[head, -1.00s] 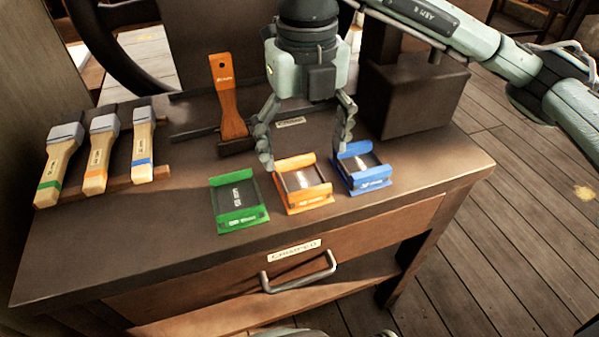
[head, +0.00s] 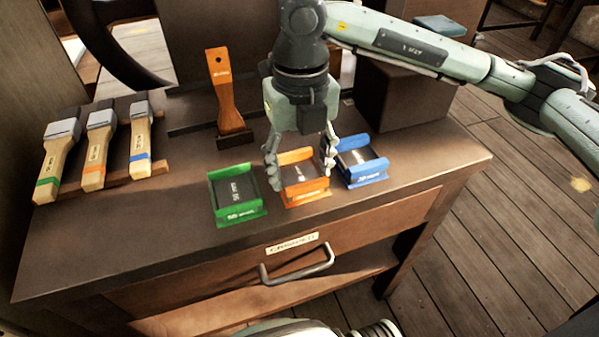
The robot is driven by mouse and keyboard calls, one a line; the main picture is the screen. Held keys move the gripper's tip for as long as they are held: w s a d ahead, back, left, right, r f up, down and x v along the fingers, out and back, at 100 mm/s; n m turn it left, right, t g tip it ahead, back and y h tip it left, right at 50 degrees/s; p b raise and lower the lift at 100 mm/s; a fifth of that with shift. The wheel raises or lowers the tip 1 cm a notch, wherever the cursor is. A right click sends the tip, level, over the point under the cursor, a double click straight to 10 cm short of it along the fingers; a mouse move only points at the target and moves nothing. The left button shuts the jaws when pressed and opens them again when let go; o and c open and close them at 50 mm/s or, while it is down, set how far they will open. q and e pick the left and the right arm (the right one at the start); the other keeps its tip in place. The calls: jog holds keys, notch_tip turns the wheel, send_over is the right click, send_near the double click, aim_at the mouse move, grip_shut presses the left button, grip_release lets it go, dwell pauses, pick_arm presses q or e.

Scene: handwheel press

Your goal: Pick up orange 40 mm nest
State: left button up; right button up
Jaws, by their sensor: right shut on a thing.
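The orange nest (head: 303,188) is a small open holder with raised ends and a dark middle. It sits on the bench top between the green nest (head: 237,196) and the blue nest (head: 361,162). My right gripper (head: 301,176) points down over the orange nest, one finger at its left side and one at its right. The fingers are shut on it. It appears to rest on the bench still; I cannot see a gap under it. My left gripper is not in view.
Several wooden-handled tools (head: 98,150) lean on a rack at the left. An orange wooden brush-like tool (head: 226,95) stands behind the nests. A dark block (head: 405,92) stands at the back right. The bench's drawer handle (head: 297,268) juts out in front.

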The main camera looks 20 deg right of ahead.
jog(key=shift+r, duration=0.15)
jog(key=c, duration=0.6)
